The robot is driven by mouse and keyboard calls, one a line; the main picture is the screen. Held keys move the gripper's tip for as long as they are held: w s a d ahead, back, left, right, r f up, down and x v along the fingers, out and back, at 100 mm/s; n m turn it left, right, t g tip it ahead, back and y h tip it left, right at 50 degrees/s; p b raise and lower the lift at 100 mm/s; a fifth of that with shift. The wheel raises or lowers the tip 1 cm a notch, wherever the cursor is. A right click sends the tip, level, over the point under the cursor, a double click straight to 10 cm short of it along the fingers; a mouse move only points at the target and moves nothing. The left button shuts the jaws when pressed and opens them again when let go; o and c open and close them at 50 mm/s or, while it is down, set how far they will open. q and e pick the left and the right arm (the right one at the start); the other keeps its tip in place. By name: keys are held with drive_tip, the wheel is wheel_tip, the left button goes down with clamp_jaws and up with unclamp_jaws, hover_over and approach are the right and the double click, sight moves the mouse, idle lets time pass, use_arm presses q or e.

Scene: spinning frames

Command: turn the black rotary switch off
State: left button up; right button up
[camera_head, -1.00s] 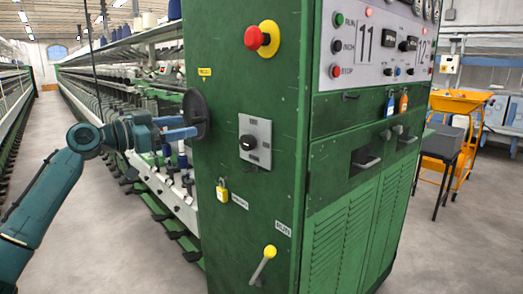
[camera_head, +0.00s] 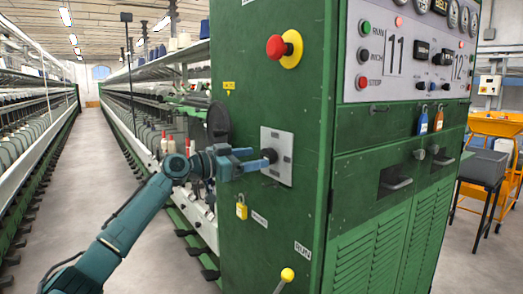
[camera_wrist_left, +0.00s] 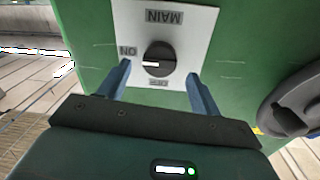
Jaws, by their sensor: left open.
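The black rotary switch (camera_wrist_left: 158,60) sits on a light grey plate (camera_wrist_left: 190,18) on the green cabinet's side. In the left wrist view the plate appears upside down, with MAIN at the top, ON at the left and OFF below. The knob's white mark points left, toward ON. In the head view the switch (camera_head: 269,156) is partly hidden by my gripper. My left gripper (camera_head: 256,160) is open in front of the plate. In the left wrist view its two blue fingers (camera_wrist_left: 157,80) stand to either side of the knob, with gaps between. My right gripper is not in view.
A black handwheel (camera_head: 218,122) is close to the gripper, left of the plate. A red button on a yellow base (camera_head: 291,48) is above. A yellow padlock (camera_head: 241,208) hangs below, and a yellow-knobbed lever (camera_head: 287,275) is lower. The aisle floor at left is clear.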

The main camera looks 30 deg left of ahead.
sight(264, 156)
use_arm(q)
drive_tip(key=shift+p+x, duration=0.3)
drive_tip(key=shift+x, duration=1.4)
drive_tip(key=c, duration=1)
drive_tip(key=shift+o, duration=0.2)
